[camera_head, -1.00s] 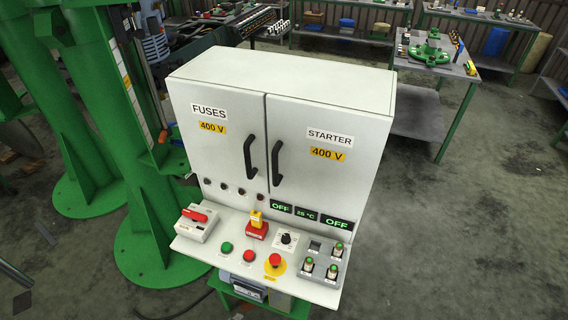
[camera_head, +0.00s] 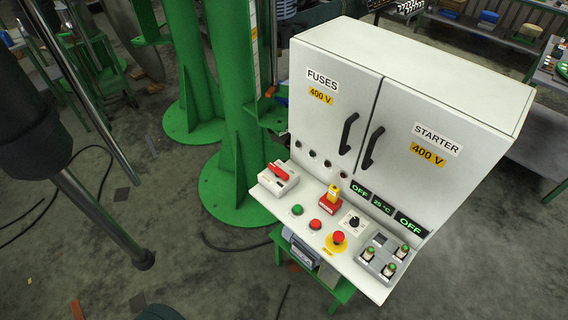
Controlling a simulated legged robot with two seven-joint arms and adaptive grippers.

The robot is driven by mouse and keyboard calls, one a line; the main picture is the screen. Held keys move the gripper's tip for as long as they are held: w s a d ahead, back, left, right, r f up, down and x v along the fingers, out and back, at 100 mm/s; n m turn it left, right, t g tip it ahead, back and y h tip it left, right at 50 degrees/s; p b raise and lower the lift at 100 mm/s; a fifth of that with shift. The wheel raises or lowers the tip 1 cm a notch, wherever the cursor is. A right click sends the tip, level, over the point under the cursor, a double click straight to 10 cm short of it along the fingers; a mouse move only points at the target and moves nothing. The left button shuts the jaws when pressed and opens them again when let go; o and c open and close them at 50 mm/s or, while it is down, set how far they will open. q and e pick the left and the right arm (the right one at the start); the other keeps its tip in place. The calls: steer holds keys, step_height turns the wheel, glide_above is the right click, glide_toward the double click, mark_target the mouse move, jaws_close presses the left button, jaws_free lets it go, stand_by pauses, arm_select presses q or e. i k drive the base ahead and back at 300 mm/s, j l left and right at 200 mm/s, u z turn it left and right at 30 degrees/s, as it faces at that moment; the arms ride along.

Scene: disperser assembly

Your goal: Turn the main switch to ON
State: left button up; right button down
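A pale switch box with a red rotary handle (camera_head: 279,171) sits at the left end of the sloping control panel (camera_head: 341,262) in the head view. The handle lies roughly across the box; its position marks are too small to read. A red block with a yellow top (camera_head: 332,197) stands farther right on the panel. I cannot tell from any label which of these is the main switch. Two green-lettered displays on the panel, one left (camera_head: 360,190) and one right (camera_head: 410,224), read OFF. Neither of my grippers is in view.
A white cabinet (camera_head: 398,115) marked FUSES and STARTER rises behind the panel, both doors shut. Green (camera_head: 297,209) and red buttons, a black knob (camera_head: 353,223) and an emergency stop (camera_head: 338,238) are on the panel. Green columns (camera_head: 228,110) stand left. Dark rods (camera_head: 100,215) cross the left side.

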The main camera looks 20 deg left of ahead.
mark_target(279, 173)
steer(key=i+j, duration=0.2)
steer(key=j, duration=0.2)
steer(key=i+j, duration=0.2)
steer(key=j, duration=0.2)
steer(key=i+j, duration=0.2)
steer(key=j, duration=0.25)
steer(key=i+j+u, duration=0.1)
steer(key=j, duration=0.3)
steer(key=i, duration=0.05)
